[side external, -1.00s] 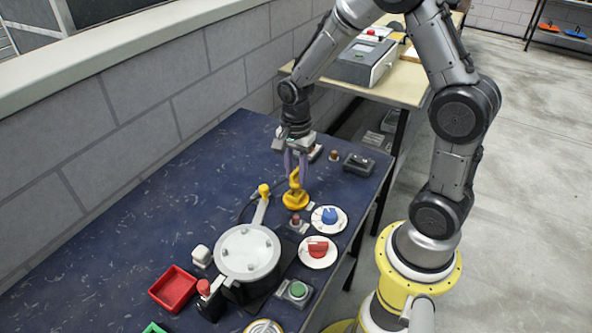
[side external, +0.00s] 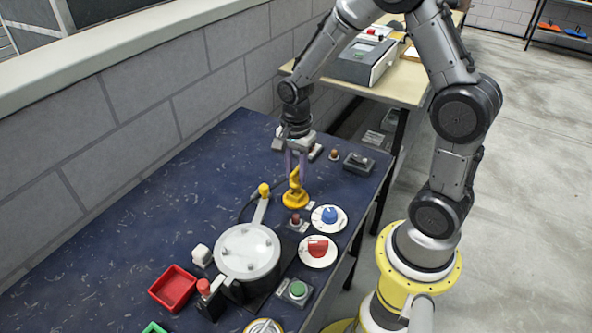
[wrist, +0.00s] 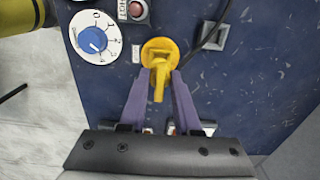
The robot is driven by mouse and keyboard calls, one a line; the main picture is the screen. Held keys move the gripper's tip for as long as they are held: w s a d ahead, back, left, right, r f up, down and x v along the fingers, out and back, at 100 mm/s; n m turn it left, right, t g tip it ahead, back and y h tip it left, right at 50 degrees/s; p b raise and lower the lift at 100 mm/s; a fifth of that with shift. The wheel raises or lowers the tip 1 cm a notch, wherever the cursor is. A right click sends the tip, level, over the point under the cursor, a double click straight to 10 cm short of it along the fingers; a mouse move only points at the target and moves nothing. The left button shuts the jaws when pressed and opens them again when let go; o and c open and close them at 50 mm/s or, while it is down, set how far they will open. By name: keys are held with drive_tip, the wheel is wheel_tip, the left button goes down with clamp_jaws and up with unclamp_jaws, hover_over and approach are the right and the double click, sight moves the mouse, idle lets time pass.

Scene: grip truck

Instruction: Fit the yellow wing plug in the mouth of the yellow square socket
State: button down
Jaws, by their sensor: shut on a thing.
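A yellow wing-shaped piece (side external: 295,180) stands above a yellow rounded base (side external: 295,201) on the blue table. In the wrist view the wing piece (wrist: 159,82) overlaps the base (wrist: 158,48). I cannot tell whether the piece is seated in it or just above it. The square mouth does not show clearly. My gripper (side external: 297,174) reaches down from above, its purple fingers shut on the wing piece. In the wrist view the gripper's fingertips (wrist: 160,80) are on either side of it.
A round silver-lidded device (side external: 246,250) with a yellow-tipped lever (side external: 264,190) stands left. A grey switch box (side external: 358,162) is behind. Table at left is clear.

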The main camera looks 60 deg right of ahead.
sight(296, 170)
drive_tip(key=shift+f, duration=0.25)
drive_tip(key=shift+f, duration=0.3)
drive_tip(key=shift+f, duration=0.85)
idle(1.4)
drive_tip(key=shift+c, duration=1.1)
unclamp_jaws()
drive_tip(key=shift+r, duration=3.75)
